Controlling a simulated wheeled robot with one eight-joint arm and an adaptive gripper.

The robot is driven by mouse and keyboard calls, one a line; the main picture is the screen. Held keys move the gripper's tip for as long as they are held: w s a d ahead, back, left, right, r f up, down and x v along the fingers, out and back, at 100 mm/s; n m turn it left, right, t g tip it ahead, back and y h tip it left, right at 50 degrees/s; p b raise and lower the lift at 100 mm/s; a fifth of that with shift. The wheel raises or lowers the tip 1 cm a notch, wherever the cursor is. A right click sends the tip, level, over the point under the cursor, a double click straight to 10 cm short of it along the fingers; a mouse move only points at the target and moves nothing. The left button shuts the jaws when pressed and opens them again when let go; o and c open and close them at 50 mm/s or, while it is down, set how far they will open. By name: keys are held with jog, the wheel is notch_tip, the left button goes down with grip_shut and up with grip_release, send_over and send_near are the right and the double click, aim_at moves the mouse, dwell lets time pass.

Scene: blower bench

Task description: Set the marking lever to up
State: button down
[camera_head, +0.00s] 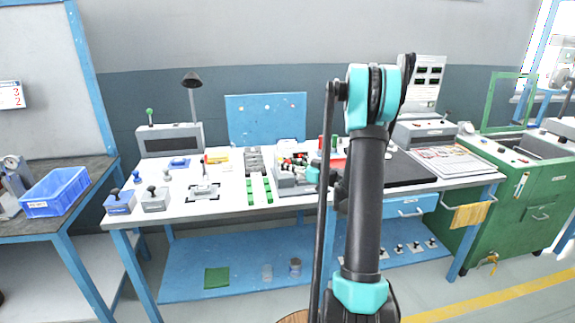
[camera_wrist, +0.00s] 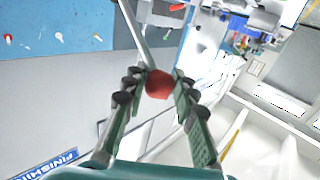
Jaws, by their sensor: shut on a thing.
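In the wrist view, a red ball knob (camera_wrist: 159,84) on a metal rod (camera_wrist: 133,30) sits between the green fingers of my gripper (camera_wrist: 158,85). The fingers are shut on the knob, with dark pads on either side of it. The rod runs from the knob toward the top left of the picture. I take this to be the marking lever, but no label on it is readable. In the head view, my arm hides most of the lever and gripper, so the lever's setting cannot be told.
In the head view, the white bench (camera_head: 228,206) carries several small fixtures to the left of my arm. A blue pegboard (camera_head: 265,117) stands at its back. A black mat (camera_head: 405,171) and a printed sheet (camera_head: 450,161) lie to the right. A blue crate (camera_head: 56,192) stands far left.

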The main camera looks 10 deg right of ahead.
jog(key=shift+w+r+m+g+h, duration=0.6)
jog(key=shift+w+r+m+g, duration=0.2)
jog(key=shift+w+r, duration=0.15)
jog(key=w+g, duration=0.1)
jog(key=w+r+m+h, duration=0.1)
jog(key=w+r+m+g, duration=0.1)
jog(key=w, duration=0.1)
jog(key=shift+r+g, duration=0.1)
jog(key=shift+g, duration=0.2)
jog(key=shift+w+r+m+g+h, duration=0.1)
jog(key=shift+w+m+g+h, duration=0.2)
jog(key=shift+w, duration=0.65)
jog(key=shift+w+r+m+g+h, duration=0.1)
jog(key=shift+w+m+g, duration=0.3)
jog(key=shift+w, duration=0.55)
jog(key=c, duration=1.2)
grip_release()
